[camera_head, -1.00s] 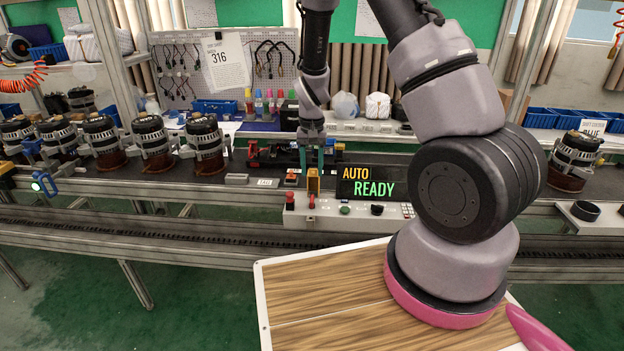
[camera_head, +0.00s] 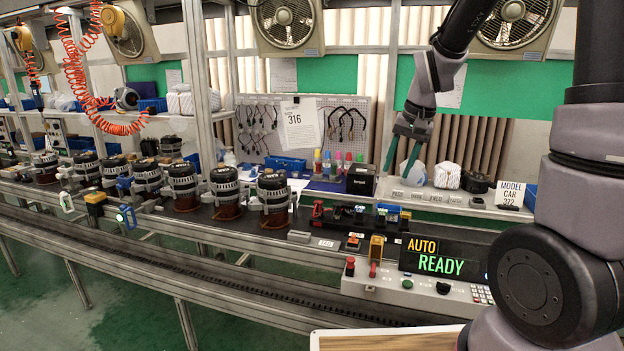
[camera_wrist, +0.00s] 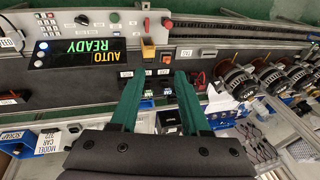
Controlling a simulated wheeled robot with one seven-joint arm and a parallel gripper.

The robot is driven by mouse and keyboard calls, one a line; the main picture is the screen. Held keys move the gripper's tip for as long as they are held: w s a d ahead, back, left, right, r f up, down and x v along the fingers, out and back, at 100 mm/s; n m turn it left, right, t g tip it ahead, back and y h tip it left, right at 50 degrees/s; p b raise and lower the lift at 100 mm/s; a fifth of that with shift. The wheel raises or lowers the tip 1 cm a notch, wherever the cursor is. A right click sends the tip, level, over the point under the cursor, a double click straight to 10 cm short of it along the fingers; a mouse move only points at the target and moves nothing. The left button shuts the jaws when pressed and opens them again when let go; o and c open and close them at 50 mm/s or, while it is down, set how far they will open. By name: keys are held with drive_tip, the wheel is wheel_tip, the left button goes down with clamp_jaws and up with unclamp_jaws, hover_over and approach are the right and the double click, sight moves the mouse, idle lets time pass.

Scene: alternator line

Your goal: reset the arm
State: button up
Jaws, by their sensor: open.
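My gripper (camera_head: 402,156) is raised above the back of the bench in the head view. Its two green fingers point down and stand apart, with nothing between them. In the wrist view the open fingers (camera_wrist: 158,88) point toward the conveyor and control panel, and no object is held. My arm rises at the right side of the head view.
The control panel (camera_head: 412,288) with the AUTO READY display (camera_head: 436,257) stands at the front of the line. Several alternators (camera_head: 226,192) sit on the conveyor at left. A black box (camera_head: 362,180), bottles and a MODEL CAR sign (camera_head: 511,193) stand behind. Fans hang above.

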drive_tip(key=s+d+r+t, duration=0.3)
drive_tip(key=s+r+t, duration=0.1)
drive_tip(key=s+r, duration=1)
drive_tip(key=s, duration=0.3)
drive_tip(key=shift+s+d+r, duration=0.15)
drive_tip(key=shift+s+r, duration=0.2)
drive_tip(key=shift+r, duration=0.05)
idle(0.4)
